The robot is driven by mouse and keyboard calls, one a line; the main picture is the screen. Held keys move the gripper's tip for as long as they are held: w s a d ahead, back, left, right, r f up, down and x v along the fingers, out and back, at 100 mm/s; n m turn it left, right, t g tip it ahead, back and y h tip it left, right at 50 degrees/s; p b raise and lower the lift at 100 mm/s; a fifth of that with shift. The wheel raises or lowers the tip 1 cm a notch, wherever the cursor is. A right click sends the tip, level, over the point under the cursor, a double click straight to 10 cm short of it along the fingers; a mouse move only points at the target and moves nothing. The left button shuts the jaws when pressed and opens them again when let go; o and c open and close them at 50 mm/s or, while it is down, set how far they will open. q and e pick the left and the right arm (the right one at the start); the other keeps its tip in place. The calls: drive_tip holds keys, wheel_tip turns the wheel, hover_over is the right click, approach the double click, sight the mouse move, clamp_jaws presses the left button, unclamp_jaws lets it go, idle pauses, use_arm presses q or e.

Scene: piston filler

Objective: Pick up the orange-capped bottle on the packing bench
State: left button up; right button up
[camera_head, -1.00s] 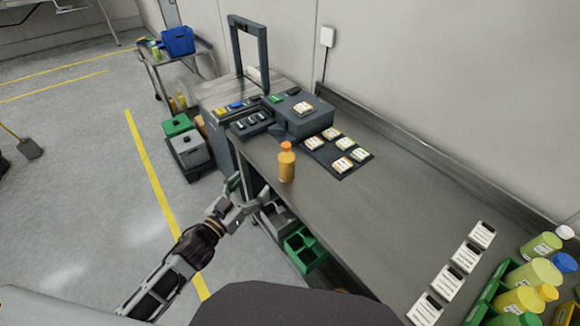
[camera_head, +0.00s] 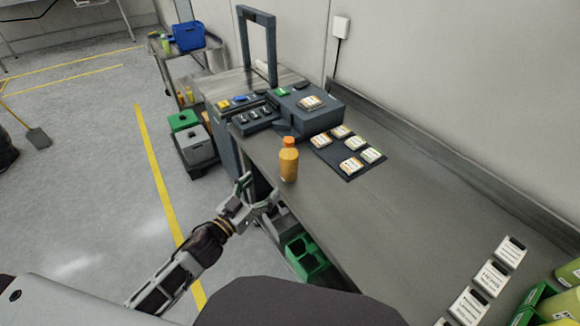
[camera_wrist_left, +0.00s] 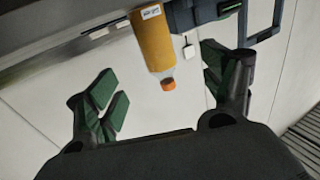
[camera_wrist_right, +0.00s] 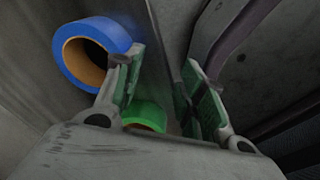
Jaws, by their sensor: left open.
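The orange-capped bottle (camera_head: 289,163), with an orange body, stands upright on the grey packing bench (camera_head: 345,215) near its front edge. My left gripper (camera_head: 259,191) is open and empty at the bench's front edge, apart from the bottle and to its lower left in the head view. In the left wrist view the bottle (camera_wrist_left: 153,42) appears upside down, beyond and between the spread fingers (camera_wrist_left: 164,84). My right gripper shows only in the right wrist view (camera_wrist_right: 163,70); its fingers are apart with nothing held between them.
A dark control unit (camera_head: 305,113) and a mat with several labelled cards (camera_head: 352,165) lie behind the bottle. More cards (camera_head: 490,277) and bottles are at lower right. Green bins (camera_head: 307,258) sit under the bench. Blue (camera_wrist_right: 92,50) and green rolls show near my right gripper.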

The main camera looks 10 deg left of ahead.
sight(283, 167)
use_arm(q)
drive_tip(key=shift+x, duration=4.25)
use_arm(e)
drive_tip(key=shift+s+a, duration=0.15)
drive_tip(key=shift+s, duration=0.05)
use_arm(q)
drive_tip(key=shift+w+d, duration=0.15)
drive_tip(key=shift+d, duration=0.05)
use_arm(e)
drive_tip(key=shift+f, duration=0.1)
use_arm(q)
drive_tip(key=shift+b+x, duration=0.3)
drive_tip(key=shift+x, duration=2.1)
use_arm(e)
drive_tip(key=shift+w+d+f, duration=0.15)
drive_tip(key=shift+d, duration=0.2)
use_arm(q)
drive_tip(key=shift+d, duration=0.2)
drive_tip(key=shift+c, duration=0.4)
drive_tip(key=shift+r, duration=0.15)
drive_tip(key=c, duration=1.4)
use_arm(e)
drive_tip(key=shift+a, duration=0.25)
